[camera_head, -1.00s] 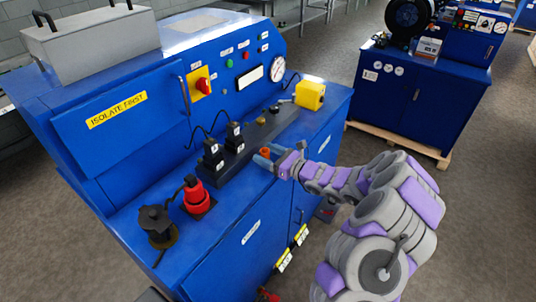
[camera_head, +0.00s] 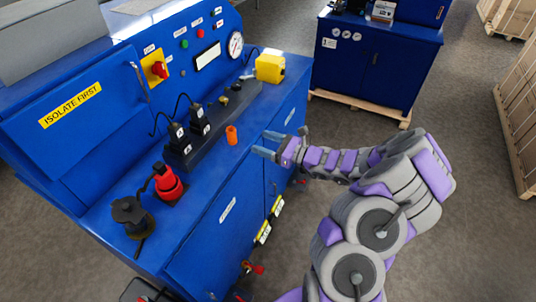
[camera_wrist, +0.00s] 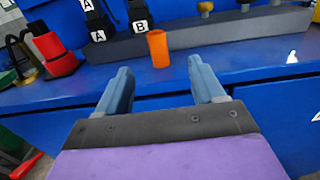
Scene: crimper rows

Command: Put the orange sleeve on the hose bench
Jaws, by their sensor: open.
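The orange sleeve (camera_head: 231,135) stands upright on the blue ledge of the machine, in front of the black block with the plugs. It also shows in the wrist view (camera_wrist: 158,48), just beyond my fingers and roughly midway between them. My gripper (camera_head: 268,144) is open and empty, with its fingertips to the right of the sleeve and apart from it. In the wrist view the two blue-grey fingers (camera_wrist: 160,80) are spread wide. The blue bench with the ledge (camera_head: 215,160) carries the sleeve; I cannot tell whether this is the hose bench.
A black block (camera_head: 225,120) with plugs A and B stands behind the sleeve. A red plug (camera_head: 168,184) and a black cap (camera_head: 130,215) stand at the left; a yellow box (camera_head: 270,66) stands at the far end. Another blue cabinet (camera_head: 375,62) stands behind, across open floor.

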